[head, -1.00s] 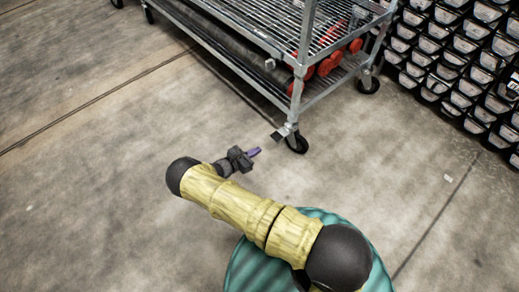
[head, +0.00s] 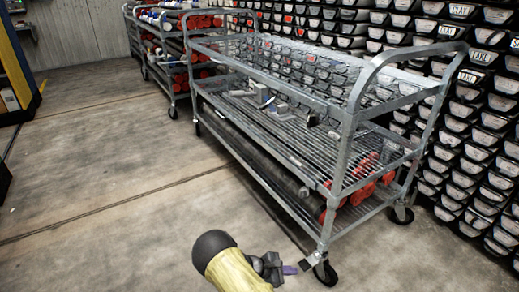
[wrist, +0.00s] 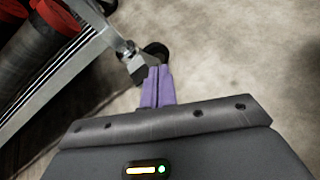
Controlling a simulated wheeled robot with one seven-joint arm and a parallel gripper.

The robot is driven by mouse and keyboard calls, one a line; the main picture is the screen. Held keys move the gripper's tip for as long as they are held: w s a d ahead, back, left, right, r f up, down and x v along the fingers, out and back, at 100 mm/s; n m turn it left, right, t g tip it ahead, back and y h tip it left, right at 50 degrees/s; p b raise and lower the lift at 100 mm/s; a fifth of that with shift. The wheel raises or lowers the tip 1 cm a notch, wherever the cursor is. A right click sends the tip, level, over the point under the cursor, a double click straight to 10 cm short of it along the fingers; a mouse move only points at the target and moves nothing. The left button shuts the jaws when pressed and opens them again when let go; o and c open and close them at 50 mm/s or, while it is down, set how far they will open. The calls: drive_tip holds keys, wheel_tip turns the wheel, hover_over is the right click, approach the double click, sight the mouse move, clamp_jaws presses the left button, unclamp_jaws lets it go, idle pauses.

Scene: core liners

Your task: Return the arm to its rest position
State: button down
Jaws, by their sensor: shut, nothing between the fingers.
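My gripper (head: 290,269) shows at the bottom of the head view, at the end of my yellow-sleeved arm. Its purple fingers are together with nothing between them. In the wrist view the shut fingers (wrist: 157,86) point toward a caster at the foot of the cart. The arm is low, over the concrete floor, just left of the near cart's front corner. Most of the arm is cut off by the bottom edge of the head view.
A metal wire-shelf cart (head: 345,150) stands close ahead, with dark tubes with red ends on its bottom shelf. A second loaded cart (head: 172,75) is behind it. Labelled bins (head: 470,140) line the right wall. The floor (head: 110,215) at left is open.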

drive_tip(key=s+d+r+m+y+p, duration=0.1)
drive_tip(key=s+r+m+y+p, duration=0.4)
drive_tip(key=r, duration=0.9)
drive_tip(key=s+d+r+m+y+p, duration=0.1)
drive_tip(key=s+d+r+m+y, duration=0.15)
drive_tip(key=s+r+m, duration=0.85)
drive_tip(key=s+d+r+m+y+p, duration=0.1)
drive_tip(key=s+r+m+y+p, duration=0.2)
drive_tip(key=r, duration=1.3)
wheel_tip(320, 180, up, 38)
drive_tip(key=s+y+p, duration=0.1)
drive_tip(key=p, duration=3.7)
drive_tip(key=shift+a+n, duration=0.2)
drive_tip(key=shift+n, duration=0.1)
drive_tip(key=shift+r, duration=0.1)
